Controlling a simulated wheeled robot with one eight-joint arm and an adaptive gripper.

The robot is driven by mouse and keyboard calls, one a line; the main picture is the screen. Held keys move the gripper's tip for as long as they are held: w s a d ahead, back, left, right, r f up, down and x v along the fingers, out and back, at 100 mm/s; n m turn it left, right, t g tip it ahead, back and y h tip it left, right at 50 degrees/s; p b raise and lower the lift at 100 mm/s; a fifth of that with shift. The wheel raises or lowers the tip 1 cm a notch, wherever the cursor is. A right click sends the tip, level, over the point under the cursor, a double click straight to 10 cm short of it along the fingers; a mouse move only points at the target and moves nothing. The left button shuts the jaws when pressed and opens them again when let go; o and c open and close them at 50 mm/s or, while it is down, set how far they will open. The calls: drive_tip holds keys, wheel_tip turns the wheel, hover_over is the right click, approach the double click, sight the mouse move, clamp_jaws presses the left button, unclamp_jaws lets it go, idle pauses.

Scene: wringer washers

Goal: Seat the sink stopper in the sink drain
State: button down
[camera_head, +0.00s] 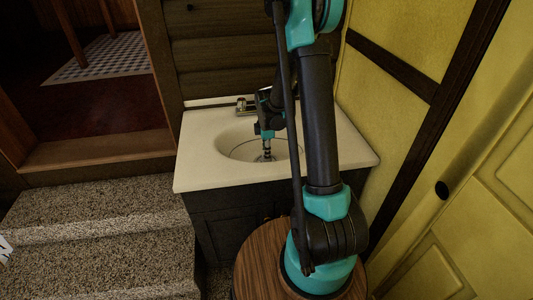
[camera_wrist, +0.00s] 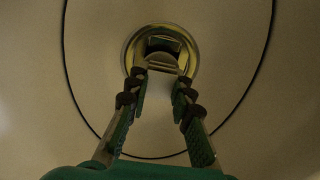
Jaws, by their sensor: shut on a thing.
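The sink basin (camera_head: 228,146) is a cream oval bowl in the counter. My gripper (camera_head: 266,155) points down into it, close above its floor. In the wrist view, my gripper (camera_wrist: 161,70) has its two fingers closing in on a small pale grey piece, which looks like the top of the sink stopper (camera_wrist: 161,61). The sink drain (camera_wrist: 133,51) shows as a round brass-coloured ring just beyond the fingertips, with a dark middle. The stopper lies over the ring in this view. I cannot tell whether it is inside the drain or just above it. The fingertips hide part of the ring.
A cream counter (camera_head: 202,175) surrounds the basin, with a faucet (camera_head: 245,105) at its back edge. A yellow wall (camera_head: 385,95) stands close on the right. Carpeted steps (camera_head: 100,225) lie to the left. A thin dark line (camera_wrist: 68,60) curves around the basin.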

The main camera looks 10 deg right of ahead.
drive_tip(key=shift+f, duration=1.15)
idle(2.7)
drive_tip(key=c, duration=0.8)
unclamp_jaws()
drive_tip(key=shift+r, duration=0.1)
drive_tip(key=shift+r, duration=3.45)
